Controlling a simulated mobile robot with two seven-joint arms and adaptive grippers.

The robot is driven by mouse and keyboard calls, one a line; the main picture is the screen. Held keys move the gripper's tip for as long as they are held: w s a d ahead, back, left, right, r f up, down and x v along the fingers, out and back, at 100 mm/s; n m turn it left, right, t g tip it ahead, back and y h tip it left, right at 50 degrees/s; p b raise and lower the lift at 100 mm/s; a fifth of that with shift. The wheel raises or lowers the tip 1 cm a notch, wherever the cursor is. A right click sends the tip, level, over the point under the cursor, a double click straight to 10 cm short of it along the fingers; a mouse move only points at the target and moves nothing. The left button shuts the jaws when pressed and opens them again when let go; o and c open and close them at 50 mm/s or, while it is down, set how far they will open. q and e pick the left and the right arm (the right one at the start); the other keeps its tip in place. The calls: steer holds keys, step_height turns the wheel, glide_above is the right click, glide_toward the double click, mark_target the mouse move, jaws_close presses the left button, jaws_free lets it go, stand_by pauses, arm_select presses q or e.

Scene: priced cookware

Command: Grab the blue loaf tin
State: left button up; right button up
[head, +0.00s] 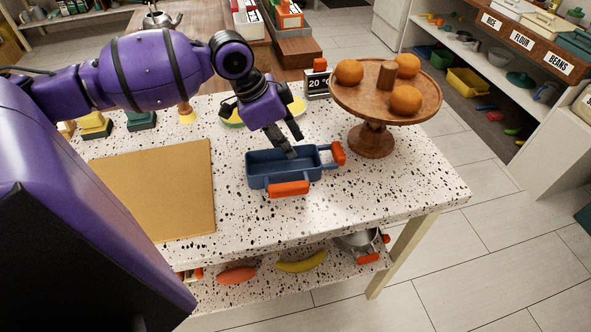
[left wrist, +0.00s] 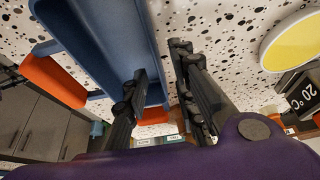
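The blue loaf tin (head: 257,178) stands upright on the speckled worktop, with orange grips on its handles. My left gripper (head: 294,144) points down at the tin's back wall. It is open, with one finger inside the tin and the other outside behind the wall. In the left wrist view the tin (left wrist: 95,30) fills the upper left, and its wall runs between the spread fingers of my left gripper (left wrist: 160,62). I cannot tell whether either finger touches the wall. My right gripper is in neither view.
A wooden cake stand (head: 372,140) with several oranges stands right of the tin. A 20 °C display (head: 319,83) and yellow dishes (head: 297,106) are behind. A tan board (head: 160,190) lies left. The worktop (head: 400,190) is clear at front right.

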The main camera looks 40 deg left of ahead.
arm_select(q)
steer(key=shift+x, duration=1.15)
jaws_close()
steer(key=shift+r, duration=0.1)
